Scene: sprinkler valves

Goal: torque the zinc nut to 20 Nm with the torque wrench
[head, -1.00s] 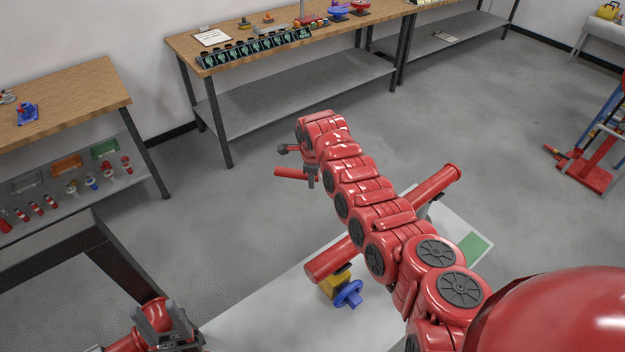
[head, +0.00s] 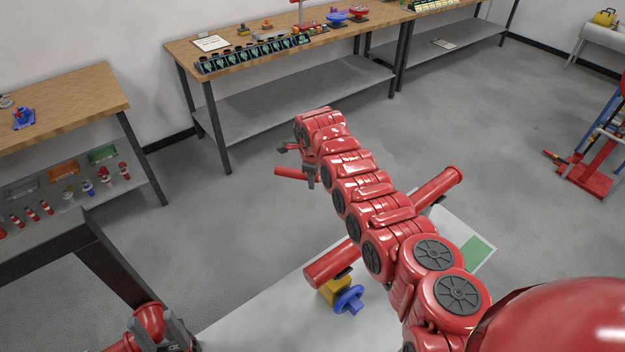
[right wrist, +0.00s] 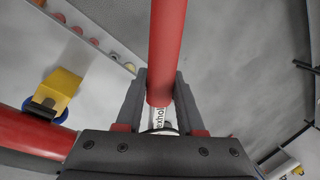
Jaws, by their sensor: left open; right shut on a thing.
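My right gripper (head: 306,170) is stretched out past the far side of the white table. It is shut on a red rod (head: 290,172); in the right wrist view the rod (right wrist: 167,50) lies between the fingers (right wrist: 160,100), with a partly covered white label. I cannot tell whether this rod is the torque wrench. My left gripper (head: 175,335) is open and empty at the bottom left, partly cut off by the frame. A red pipe (head: 325,267) with a yellow body (head: 333,289) and a blue valve part (head: 348,299) is over the table. I cannot make out the zinc nut.
The white table (head: 260,322) carries a green patch (head: 477,248). A wooden bench (head: 60,95) at the left has a lower shelf with several red fittings. A longer bench (head: 225,55) holds a row of dark panels. Open grey floor (head: 450,100) lies between.

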